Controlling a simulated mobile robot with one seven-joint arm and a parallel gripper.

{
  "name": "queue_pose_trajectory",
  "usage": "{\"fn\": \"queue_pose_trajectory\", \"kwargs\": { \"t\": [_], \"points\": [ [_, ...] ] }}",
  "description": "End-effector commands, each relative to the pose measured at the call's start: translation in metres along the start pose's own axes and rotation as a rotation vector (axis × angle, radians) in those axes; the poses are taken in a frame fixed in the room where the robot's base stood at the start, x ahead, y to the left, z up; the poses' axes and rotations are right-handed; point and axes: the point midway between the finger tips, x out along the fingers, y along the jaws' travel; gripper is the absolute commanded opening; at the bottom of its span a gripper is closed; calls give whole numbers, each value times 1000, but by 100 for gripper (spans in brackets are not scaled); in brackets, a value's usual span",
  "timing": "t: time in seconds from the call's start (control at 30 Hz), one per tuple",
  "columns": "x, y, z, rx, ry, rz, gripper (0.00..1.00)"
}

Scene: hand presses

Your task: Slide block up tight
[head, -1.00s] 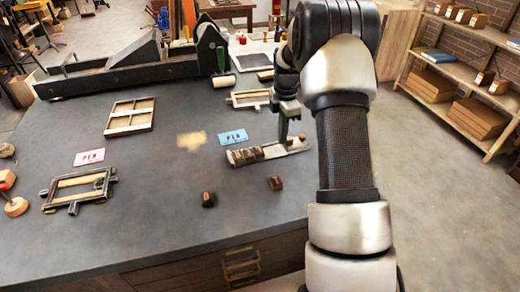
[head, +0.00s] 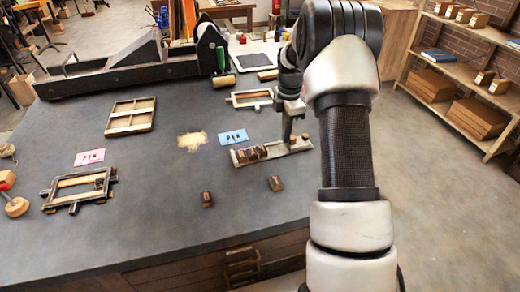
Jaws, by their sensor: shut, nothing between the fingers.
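A pale metal composing stick (head: 276,150) lies on the dark bench, slanting up to the right. Several brown type blocks (head: 250,154) stand in a row in its left part. My gripper (head: 288,140) points down over the stick, just right of the row, with its fingers shut and empty. Whether the fingertips touch the last block is too small to tell. Two loose brown blocks, one on the left (head: 207,199) and one on the right (head: 275,183), lie on the bench in front of the stick.
A blue card (head: 233,136) lies behind the stick. A pink card (head: 89,157) and a metal frame (head: 78,188) are at the left. A wooden tray (head: 131,115) and a black hand press (head: 130,66) stand farther back.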

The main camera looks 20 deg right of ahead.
Motion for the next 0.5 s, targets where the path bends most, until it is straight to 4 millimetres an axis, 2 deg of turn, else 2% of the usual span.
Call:
{"fn": "queue_pose_trajectory", "kwargs": {
  "t": [0.5],
  "points": [
    [0,-1,9,3,-3,0,0]
  ]
}}
